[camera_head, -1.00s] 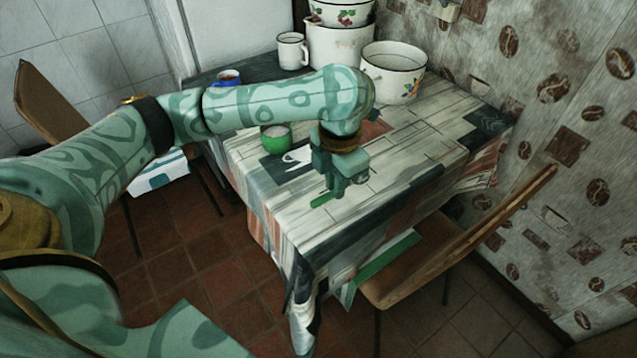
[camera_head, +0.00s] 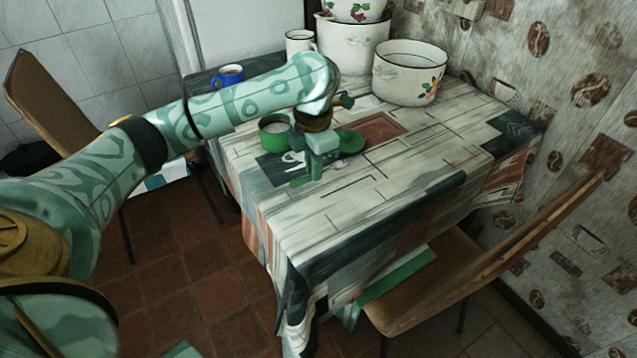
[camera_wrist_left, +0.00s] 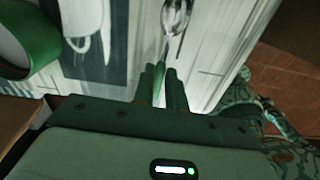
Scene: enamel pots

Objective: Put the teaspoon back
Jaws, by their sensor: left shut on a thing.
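My left gripper (camera_head: 307,178) is over the front left part of the table, just right of a green mug (camera_head: 273,132). In the left wrist view the teaspoon (camera_wrist_left: 176,16) is a shiny metal spoon, its bowl pointing away from the fingers. Its handle runs back between the fingertips (camera_wrist_left: 163,88), which are shut on it. The mug's green side also shows in the left wrist view (camera_wrist_left: 38,45).
A blue mug (camera_head: 230,75) and a white mug (camera_head: 299,43) stand farther back. A white enamel pot (camera_head: 411,75) and stacked pots (camera_head: 350,48) stand at the back. The table's (camera_head: 400,190) front and right are clear. A chair (camera_head: 470,270) stands at its right.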

